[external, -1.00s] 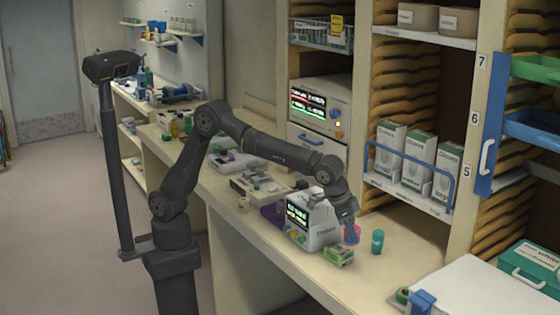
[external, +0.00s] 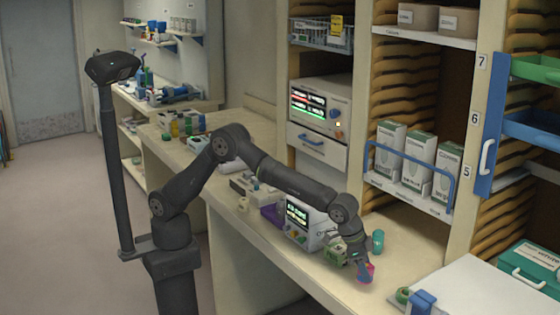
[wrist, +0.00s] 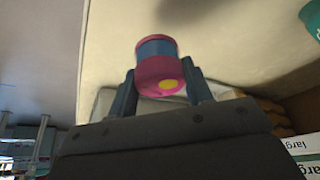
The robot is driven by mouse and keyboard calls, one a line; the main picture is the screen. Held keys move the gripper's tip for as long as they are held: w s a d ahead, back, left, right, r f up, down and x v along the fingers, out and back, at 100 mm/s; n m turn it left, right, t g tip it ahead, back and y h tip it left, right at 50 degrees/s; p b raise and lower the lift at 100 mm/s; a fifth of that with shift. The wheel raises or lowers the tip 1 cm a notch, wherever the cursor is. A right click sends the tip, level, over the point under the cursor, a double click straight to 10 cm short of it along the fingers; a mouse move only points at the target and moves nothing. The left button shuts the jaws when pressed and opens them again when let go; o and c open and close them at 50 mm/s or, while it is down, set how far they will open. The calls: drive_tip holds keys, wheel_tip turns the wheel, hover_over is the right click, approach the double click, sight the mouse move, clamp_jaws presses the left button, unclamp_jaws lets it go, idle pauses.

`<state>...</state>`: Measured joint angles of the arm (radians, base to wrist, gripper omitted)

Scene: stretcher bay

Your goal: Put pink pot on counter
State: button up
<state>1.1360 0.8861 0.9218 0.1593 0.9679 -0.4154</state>
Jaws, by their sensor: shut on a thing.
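The pink pot (external: 367,275) is between the fingers of my gripper (external: 362,264) over the counter (external: 405,255), near its front right part. I cannot tell whether it touches the surface. In the wrist view the pot (wrist: 160,75) is pink with a blue-grey band and a yellow spot. The two dark fingers of my gripper (wrist: 160,90) are shut on its sides. The counter top fills the upper part of the wrist view.
A teal cup (external: 377,240) stands on the counter behind my gripper. A white board (external: 465,292) with a blue clip (external: 421,302) lies at right. Shelves rise behind.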

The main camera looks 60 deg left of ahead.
drive_tip(key=shift+w+f, duration=0.4)
drive_tip(key=shift+w, duration=0.25)
drive_tip(key=shift+f, duration=1.9)
drive_tip(key=shift+f, duration=0.15)
drive_tip(key=o, duration=1)
drive_tip(key=v, duration=1.2)
